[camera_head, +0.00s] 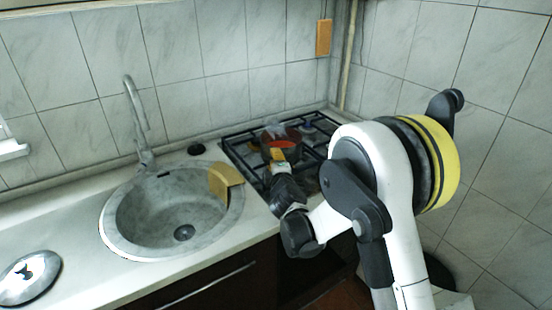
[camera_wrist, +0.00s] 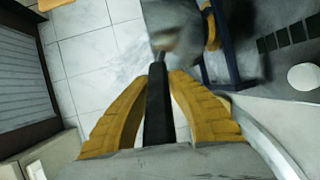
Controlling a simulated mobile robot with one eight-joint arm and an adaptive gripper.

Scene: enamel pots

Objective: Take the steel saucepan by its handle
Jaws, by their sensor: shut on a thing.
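In the wrist view the two yellow fingers of my gripper (camera_wrist: 157,110) are shut around a dark, straight handle (camera_wrist: 158,95). The handle runs up to a grey metal body, the steel saucepan (camera_wrist: 178,35), which is blurred and partly cut off by the top edge. In the head view my gripper (camera_head: 279,157) reaches over the front of the stove. A dark pot with a red inside (camera_head: 284,142) shows just beyond it. My gripper and arm hide part of this area, and I cannot tell the saucepan's outline clearly there.
The stove (camera_head: 240,152) has raised dark grates. A round grey sink (camera_head: 140,215) with a tall tap (camera_head: 137,115) lies to the left. A yellow-brown piece (camera_head: 224,180) rests at its right rim. A silver disc (camera_head: 30,275) lies on the counter at far left. Tiled walls close in behind.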

